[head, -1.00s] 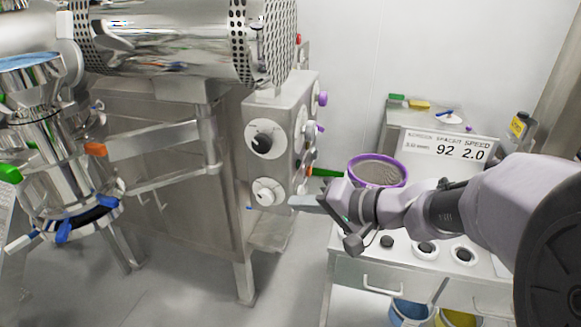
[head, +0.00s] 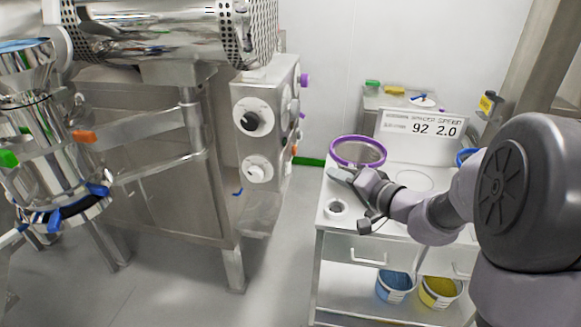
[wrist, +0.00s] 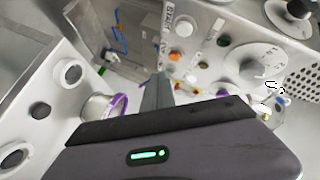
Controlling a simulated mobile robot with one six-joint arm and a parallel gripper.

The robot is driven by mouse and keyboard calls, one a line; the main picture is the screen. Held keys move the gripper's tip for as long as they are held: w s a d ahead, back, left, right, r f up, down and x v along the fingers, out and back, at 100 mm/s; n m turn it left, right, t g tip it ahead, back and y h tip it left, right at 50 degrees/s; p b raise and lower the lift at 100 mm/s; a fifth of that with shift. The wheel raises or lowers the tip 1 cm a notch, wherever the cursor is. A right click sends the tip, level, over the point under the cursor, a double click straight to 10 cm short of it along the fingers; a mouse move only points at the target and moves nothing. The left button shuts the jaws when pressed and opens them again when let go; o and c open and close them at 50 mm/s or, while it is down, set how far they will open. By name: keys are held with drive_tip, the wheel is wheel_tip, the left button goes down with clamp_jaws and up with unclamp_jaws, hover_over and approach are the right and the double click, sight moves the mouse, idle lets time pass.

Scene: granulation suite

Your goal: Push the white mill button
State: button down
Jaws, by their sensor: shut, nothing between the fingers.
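The grey control cabinet (head: 243,92) stands under the perforated steel drum. In the head view its front carries two dials, and its side panel is seen edge-on. In the wrist view the side panel shows several small buttons, including an orange one (wrist: 175,56) and a green one (wrist: 191,51), with labels. A pale round button (wrist: 181,29) sits among them; I cannot tell whether it is the white mill button. My gripper (head: 337,174) is shut and empty, apart from the cabinet to its right, near the bench's purple-rimmed sieve. Its fingers (wrist: 157,92) point toward the panel.
The white bench (head: 322,215) with a purple-rimmed sieve (head: 331,151) and a sign (head: 428,130) stands right of the cabinet. Blue (head: 394,286) and yellow (head: 440,291) buckets sit on its lower shelf. A floor gap separates bench and cabinet.

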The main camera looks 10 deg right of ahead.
sight(288, 168)
drive_tip(key=w+a, duration=0.2)
drive_tip(key=a, duration=0.4)
drive_tip(key=shift+a, duration=0.4)
drive_tip(key=shift+w+b, duration=0.1)
drive_tip(key=shift+b, duration=0.25)
idle(1.3)
drive_tip(key=shift+w+a+b, duration=0.1)
drive_tip(key=shift+a+b, duration=0.3)
drive_tip(key=shift+b, duration=0.05)
